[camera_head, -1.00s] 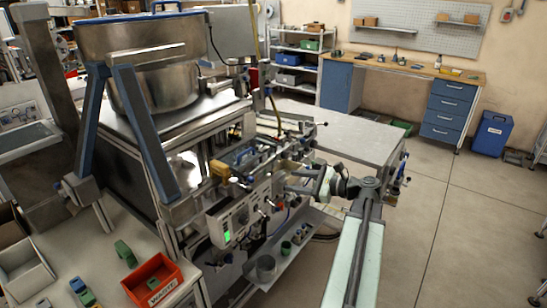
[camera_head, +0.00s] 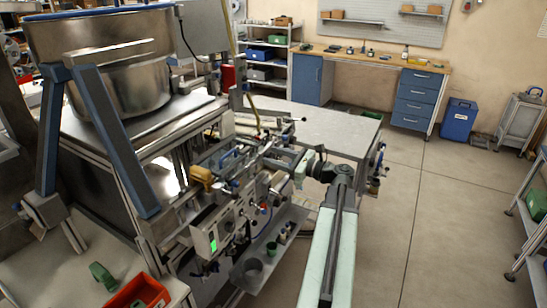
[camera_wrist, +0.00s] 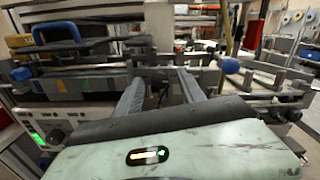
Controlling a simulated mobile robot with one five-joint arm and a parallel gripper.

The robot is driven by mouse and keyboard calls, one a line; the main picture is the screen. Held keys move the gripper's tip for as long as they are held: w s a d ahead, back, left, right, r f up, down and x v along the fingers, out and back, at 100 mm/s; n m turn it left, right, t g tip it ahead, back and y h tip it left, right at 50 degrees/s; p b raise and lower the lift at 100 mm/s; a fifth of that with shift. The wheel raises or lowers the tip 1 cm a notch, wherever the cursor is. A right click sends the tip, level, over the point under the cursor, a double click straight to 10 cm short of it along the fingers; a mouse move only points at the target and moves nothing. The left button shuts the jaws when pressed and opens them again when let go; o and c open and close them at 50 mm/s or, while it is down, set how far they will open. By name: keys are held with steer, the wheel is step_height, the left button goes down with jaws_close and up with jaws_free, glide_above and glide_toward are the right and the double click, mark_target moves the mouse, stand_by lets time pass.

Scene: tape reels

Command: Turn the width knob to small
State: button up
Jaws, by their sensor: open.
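The tape machine carries several knobs and handles on its front and rails, and I cannot tell for sure which is the width knob. In the wrist view, a blue knob (camera_wrist: 229,66) shows just right of my fingers, and small dark knobs sit on the white panel (camera_wrist: 40,122) at lower left. That control panel with its green display also shows in the head view (camera_head: 206,240). My gripper (camera_wrist: 160,82) is open, its two grey fingers apart and pointing at the machine's rails. In the head view my gripper (camera_head: 283,158) is by the machine's right side, partly hidden among its parts.
A blue handle (camera_wrist: 56,32) stands on the machine at upper left of the wrist view. A large metal drum (camera_head: 120,75) is on top. A red box (camera_head: 138,292) is at the lower left. A grey table (camera_head: 335,127) lies beyond my arm. Open floor is at right.

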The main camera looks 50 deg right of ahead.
steer(key=shift+w, duration=0.1)
steer(key=c, duration=1)
steer(key=shift+w+a, duration=0.15)
jaws_close()
